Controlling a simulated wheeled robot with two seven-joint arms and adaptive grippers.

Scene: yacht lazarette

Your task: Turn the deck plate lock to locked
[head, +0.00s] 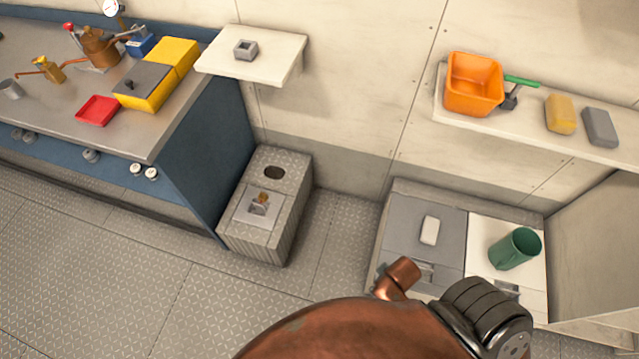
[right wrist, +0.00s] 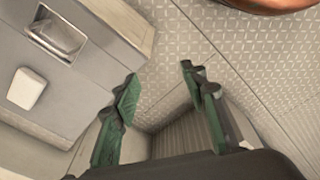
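In the head view, a low box with a tread-plate top (head: 298,165) stands on the floor beside the blue counter. A light metal plate (head: 243,212) on its top carries a small brass-coloured piece (head: 263,197), which looks like the lock; its setting is too small to read. A dark round hole (head: 274,172) is behind it. My right gripper (right wrist: 158,82) shows in the right wrist view with its green fingers apart and nothing between them. It points at the floor beside the grey locker. The lock cannot be made out there. My left gripper is not in view.
A wall shelf (head: 295,60) overhangs behind the tread-plate box. An orange bin (head: 474,84) sits on another shelf. Floor left of the locker is clear.

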